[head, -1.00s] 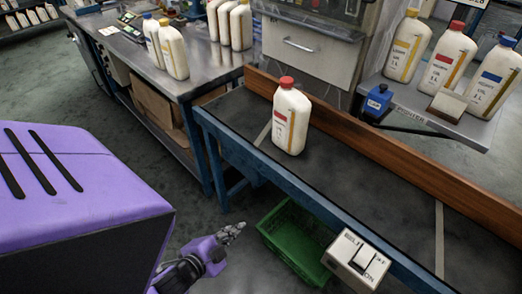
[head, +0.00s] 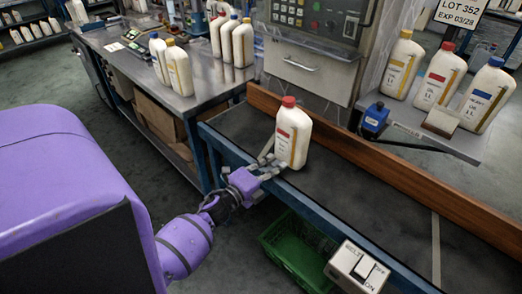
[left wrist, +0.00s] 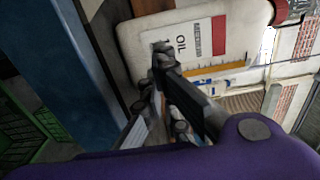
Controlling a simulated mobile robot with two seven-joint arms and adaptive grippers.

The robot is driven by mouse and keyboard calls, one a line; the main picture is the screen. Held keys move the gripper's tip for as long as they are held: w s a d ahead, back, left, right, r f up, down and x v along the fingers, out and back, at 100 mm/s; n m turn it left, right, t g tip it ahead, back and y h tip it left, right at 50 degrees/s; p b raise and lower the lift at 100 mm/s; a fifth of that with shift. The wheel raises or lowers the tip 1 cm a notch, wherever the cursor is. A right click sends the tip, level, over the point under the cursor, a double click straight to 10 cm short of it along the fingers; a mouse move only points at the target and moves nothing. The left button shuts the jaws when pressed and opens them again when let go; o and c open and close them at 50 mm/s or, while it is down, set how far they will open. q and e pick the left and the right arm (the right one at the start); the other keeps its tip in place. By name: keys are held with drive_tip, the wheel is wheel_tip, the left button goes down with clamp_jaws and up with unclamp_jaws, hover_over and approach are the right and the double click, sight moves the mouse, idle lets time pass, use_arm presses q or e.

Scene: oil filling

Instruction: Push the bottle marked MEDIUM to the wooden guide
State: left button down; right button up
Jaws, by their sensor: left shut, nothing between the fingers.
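The red-capped bottle (head: 296,140) with a red label band stands upright on the dark conveyor belt; its label is too small to read surely. The wooden guide (head: 400,176) runs along the belt's far side, with a gap of bare belt between it and the bottle. My left gripper (head: 272,163) is shut and empty, low at the bottle's near left side, touching or almost touching it. In the left wrist view the bottle (left wrist: 195,40) fills the top, its label reading OIL, with the fingertips (left wrist: 163,55) in front of it. My right gripper is not in view.
A shelf (head: 455,145) behind the guide holds three bottles and a blue device (head: 375,117). The belt (head: 370,205) right of the bottle is clear.

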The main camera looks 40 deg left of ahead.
sight(286, 155)
use_arm(q)
drive_tip(key=shift+w+d, duration=0.15)
drive_tip(key=shift+w, duration=1.3)
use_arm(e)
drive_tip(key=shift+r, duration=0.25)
use_arm(q)
drive_tip(key=w, duration=0.2)
drive_tip(key=w+b, duration=0.1)
drive_tip(key=w, duration=0.1)
drive_tip(key=w+b, duration=0.1)
drive_tip(key=w, duration=0.2)
drive_tip(key=shift+d+f, duration=0.3)
drive_tip(key=w+b, duration=0.1)
drive_tip(key=w, duration=0.2)
drive_tip(key=shift+w+d+r, duration=0.1)
drive_tip(key=shift+w+d, duration=0.05)
drive_tip(key=shift+w, duration=0.2)
drive_tip(key=shift+w+r, duration=0.1)
drive_tip(key=shift+w, duration=0.2)
drive_tip(key=shift+r, duration=0.1)
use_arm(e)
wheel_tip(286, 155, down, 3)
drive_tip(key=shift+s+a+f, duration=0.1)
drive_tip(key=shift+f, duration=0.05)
use_arm(q)
drive_tip(key=shift+s, duration=0.15)
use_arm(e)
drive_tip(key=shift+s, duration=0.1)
